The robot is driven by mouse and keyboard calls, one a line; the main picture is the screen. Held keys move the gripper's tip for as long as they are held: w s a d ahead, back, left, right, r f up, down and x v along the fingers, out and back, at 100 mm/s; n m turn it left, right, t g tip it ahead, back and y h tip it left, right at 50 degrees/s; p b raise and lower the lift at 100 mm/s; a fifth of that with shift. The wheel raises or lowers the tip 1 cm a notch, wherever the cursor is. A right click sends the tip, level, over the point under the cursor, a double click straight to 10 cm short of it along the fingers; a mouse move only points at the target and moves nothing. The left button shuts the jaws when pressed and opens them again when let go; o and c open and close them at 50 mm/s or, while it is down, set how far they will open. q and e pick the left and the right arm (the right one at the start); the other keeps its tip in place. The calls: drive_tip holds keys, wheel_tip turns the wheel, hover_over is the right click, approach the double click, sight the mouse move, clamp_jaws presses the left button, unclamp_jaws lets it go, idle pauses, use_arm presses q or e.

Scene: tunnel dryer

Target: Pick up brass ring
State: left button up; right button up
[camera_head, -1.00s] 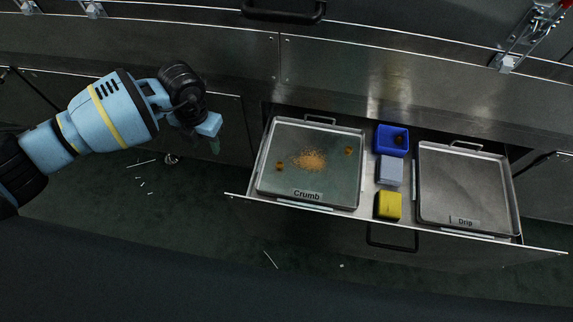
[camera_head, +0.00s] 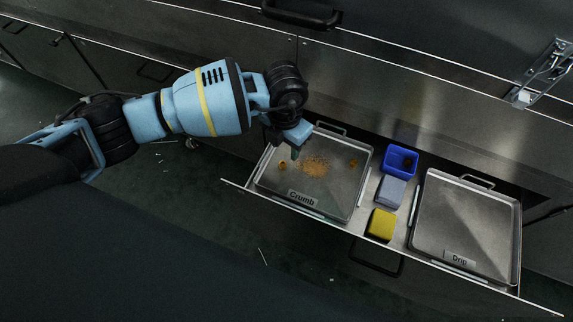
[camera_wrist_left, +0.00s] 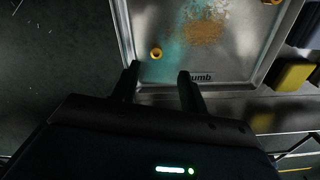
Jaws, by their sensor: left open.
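A small brass ring (camera_wrist_left: 155,53) lies on the left part of the Crumb tray (camera_wrist_left: 122,25), and it also shows in the head view (camera_head: 283,164). My left gripper (camera_wrist_left: 158,72) is open and empty, its two fingers pointing toward the ring, which appears just beyond and between the fingertips. In the head view my left gripper (camera_head: 295,155) hangs over the tray's left part, close to the ring; the height gap is hard to tell. A second small brass-coloured piece (camera_head: 352,162) lies on the tray's right side. My right gripper is not in view.
Brown crumbs (camera_head: 316,165) lie mid-tray. Right of the tray in the open drawer are a blue bin (camera_head: 401,161), a grey block (camera_head: 391,190) and a yellow sponge (camera_head: 381,224). The Drip tray (camera_head: 462,225) looks empty. Cabinet fronts rise behind the drawer.

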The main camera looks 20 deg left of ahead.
sight(283, 164)
use_arm(q)
wheel_tip(283, 164, down, 2)
drive_tip(key=shift+a+f+b, duration=0.1)
drive_tip(key=shift+f+b, duration=0.1)
drive_tip(key=shift+b, duration=0.15)
drive_tip(key=shift+f, duration=0.6)
drive_tip(key=f, duration=0.1)
drive_tip(key=f+b, duration=0.1)
drive_tip(key=f, duration=0.1)
drive_tip(key=shift+s+a+f+b, duration=0.15)
drive_tip(key=shift+a+f+b, duration=0.15)
drive_tip(key=shift+b, duration=0.1)
drive_tip(key=shift+d+f, duration=0.1)
drive_tip(key=shift+f, duration=0.3)
drive_tip(key=shift+r, duration=0.1)
